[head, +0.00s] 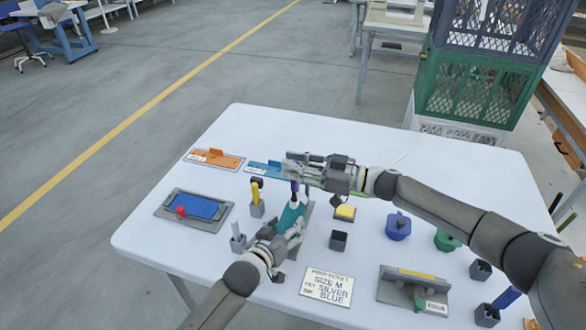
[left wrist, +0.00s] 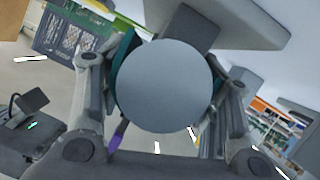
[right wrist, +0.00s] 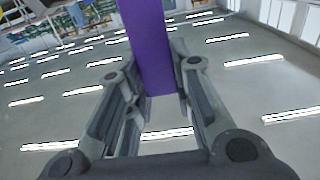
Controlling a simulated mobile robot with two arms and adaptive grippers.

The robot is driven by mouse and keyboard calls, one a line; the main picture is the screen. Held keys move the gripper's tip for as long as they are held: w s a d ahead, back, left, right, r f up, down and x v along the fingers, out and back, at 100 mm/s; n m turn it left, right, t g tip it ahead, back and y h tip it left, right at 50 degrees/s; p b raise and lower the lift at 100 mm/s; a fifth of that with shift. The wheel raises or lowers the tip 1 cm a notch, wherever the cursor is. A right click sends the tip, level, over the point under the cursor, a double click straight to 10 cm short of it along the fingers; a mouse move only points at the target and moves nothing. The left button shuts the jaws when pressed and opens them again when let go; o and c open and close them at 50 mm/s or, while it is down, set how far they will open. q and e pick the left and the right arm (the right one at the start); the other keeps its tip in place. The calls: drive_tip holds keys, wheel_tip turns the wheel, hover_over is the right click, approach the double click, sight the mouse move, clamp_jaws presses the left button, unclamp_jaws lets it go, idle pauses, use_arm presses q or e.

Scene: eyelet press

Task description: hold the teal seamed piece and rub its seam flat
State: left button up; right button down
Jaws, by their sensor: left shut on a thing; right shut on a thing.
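The teal piece (head: 291,216) stands at the middle of the table, partly hidden by both grippers. My left gripper (head: 286,238) is shut on it from the front. In the left wrist view a large grey disc (left wrist: 170,85) fills the space between the fingers, with a teal edge (left wrist: 124,58) behind it. My right gripper (head: 298,170) is shut on a purple bar-shaped tool (right wrist: 148,45), just above the teal piece. The tool's purple end (head: 294,187) shows close to the top of the piece; I cannot tell whether they touch. The seam is not discernible.
A grey tray with a blue pad (head: 195,207), an orange plate (head: 222,161) and a blue plate (head: 260,168) lie left. A yellow-handled tool (head: 256,192) stands nearby. A yellow-topped block (head: 345,212), blue pot (head: 398,228), grey press (head: 400,291) and card (head: 327,286) lie right and front.

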drive_tip(key=shift+w, duration=0.15)
drive_tip(key=shift+r, duration=3.55)
use_arm(q)
drive_tip(key=o, duration=1.1)
drive_tip(key=v, duration=1.2)
